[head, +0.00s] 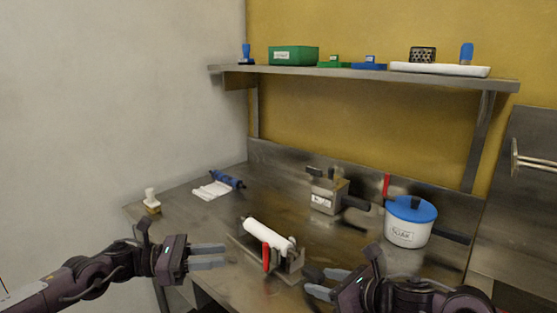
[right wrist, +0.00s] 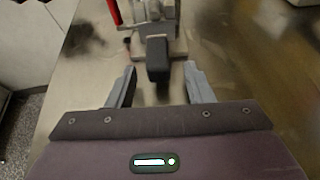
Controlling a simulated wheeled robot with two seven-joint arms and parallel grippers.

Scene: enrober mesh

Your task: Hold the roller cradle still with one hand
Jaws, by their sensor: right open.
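The roller cradle (head: 290,265) is a grey metal stand near the front edge of the steel table, with a white roller (head: 266,234) lying in it and a red handle (head: 266,257) at its front. A dark grip block (right wrist: 157,60) sticks out from the cradle. My right gripper (head: 321,283) is open at the cradle's right end. In the right wrist view its fingers (right wrist: 160,70) stand either side of the block, with gaps on both sides. My left gripper (head: 222,255) is open and empty, left of the cradle and apart from it.
A white pot with a blue lid (head: 410,222) stands to the right. A metal box with a dark handle (head: 327,195) stands behind the cradle. A blue roller with a white cloth (head: 213,190) and a small brush (head: 152,202) lie left. A shelf (head: 370,75) hangs above.

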